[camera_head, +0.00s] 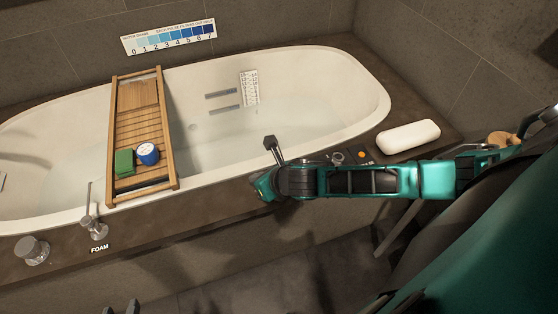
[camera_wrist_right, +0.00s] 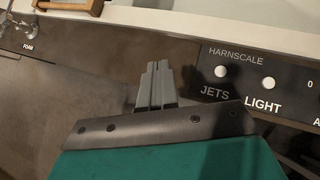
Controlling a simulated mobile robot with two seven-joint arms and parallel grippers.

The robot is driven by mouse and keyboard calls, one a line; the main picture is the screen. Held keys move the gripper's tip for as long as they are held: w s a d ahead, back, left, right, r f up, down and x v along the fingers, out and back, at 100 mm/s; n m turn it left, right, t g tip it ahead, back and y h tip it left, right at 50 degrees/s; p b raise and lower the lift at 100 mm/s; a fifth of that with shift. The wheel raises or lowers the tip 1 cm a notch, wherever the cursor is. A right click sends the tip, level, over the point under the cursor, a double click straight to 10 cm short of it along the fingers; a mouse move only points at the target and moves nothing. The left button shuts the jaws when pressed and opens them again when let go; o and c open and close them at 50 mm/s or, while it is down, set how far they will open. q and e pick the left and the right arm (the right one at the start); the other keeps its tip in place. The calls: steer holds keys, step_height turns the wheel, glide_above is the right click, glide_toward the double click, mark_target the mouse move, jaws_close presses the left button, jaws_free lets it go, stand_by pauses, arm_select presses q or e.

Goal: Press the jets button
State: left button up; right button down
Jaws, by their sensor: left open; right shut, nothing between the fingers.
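The jets button (camera_wrist_right: 221,71) is a round white button on a dark panel (camera_wrist_right: 236,55), above the word JETS in the right wrist view. My right gripper (camera_wrist_right: 158,72) is shut and empty, to the left of the jets button and apart from it in the picture. In the head view my right gripper (camera_head: 270,143) is over the tub's front rim, and my arm hides the jets button there. My left gripper (camera_head: 120,306) shows only its two separated fingertips at the bottom edge, open, below the FOAM label.
A white light button (camera_wrist_right: 268,83) sits right of the jets button. The bathtub (camera_head: 330,75) carries a wooden tray (camera_head: 125,85) with a green block (camera_head: 124,162) and a blue-white tin (camera_head: 147,153). A white pillow (camera_head: 408,136), an orange button (camera_head: 361,154) and a round knob (camera_head: 32,250) are on the ledge.

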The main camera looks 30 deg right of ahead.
steer(key=w+d+n+h, duration=0.2)
steer(key=w+d+n, duration=0.1)
steer(key=d+n, duration=0.4)
steer(key=shift+d+r, duration=0.4)
steer(key=shift+d, duration=0.5)
arm_select(q)
steer(key=shift+f, duration=0.2)
arm_select(e)
step_height(320, 180, down, 6)
steer(key=b, duration=0.7)
steer(key=shift+r+b, duration=0.1)
steer(key=shift+b, duration=0.25)
steer(key=shift+f+b, duration=0.35)
steer(key=shift+b, duration=0.15)
steer(key=shift+f+b, duration=0.6)
steer(key=shift+f, duration=0.5)
arm_select(q)
step_height(320, 180, down, 6)
steer(key=w+d, duration=0.1)
steer(key=d, duration=0.1)
steer(key=shift+h, duration=0.3)
